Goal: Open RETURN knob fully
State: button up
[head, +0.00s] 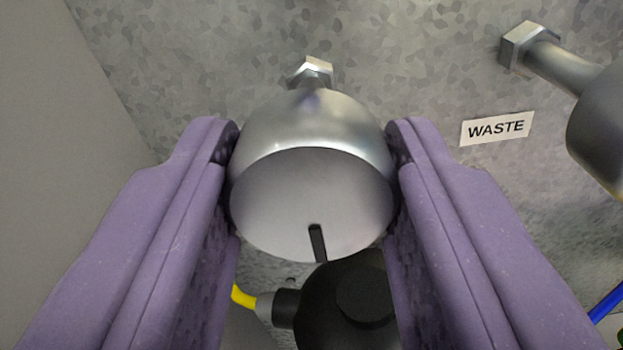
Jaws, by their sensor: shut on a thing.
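A round silvery metal knob (312,190) sits in the middle of the head view, on a stem with a hex nut (312,70) at the speckled grey panel. Its flat face points toward me, with a dark index line (317,243) at the bottom edge of the face. My gripper (312,180) is shut on the knob, one purple finger on its left side and one on its right. No RETURN label shows, so I cannot read which knob this is.
A WASTE label (496,128) is on the panel to the right. A second metal knob (598,130) is partly visible at the right edge. Below the held knob is a black round fitting (345,305) with a yellow line (243,297). A blue line (607,301) shows at lower right.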

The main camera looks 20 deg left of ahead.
jog(key=shift+f+n, duration=0.15)
jog(key=shift+n, duration=0.15)
jog(key=o, duration=1.1)
jog(key=shift+c, duration=0.2)
jog(key=s+d+p, duration=0.1)
jog(key=s, duration=0.6)
jog(key=shift+s+d+p, duration=0.25)
jog(key=shift+s+p, duration=0.05)
jog(key=shift+s, duration=0.05)
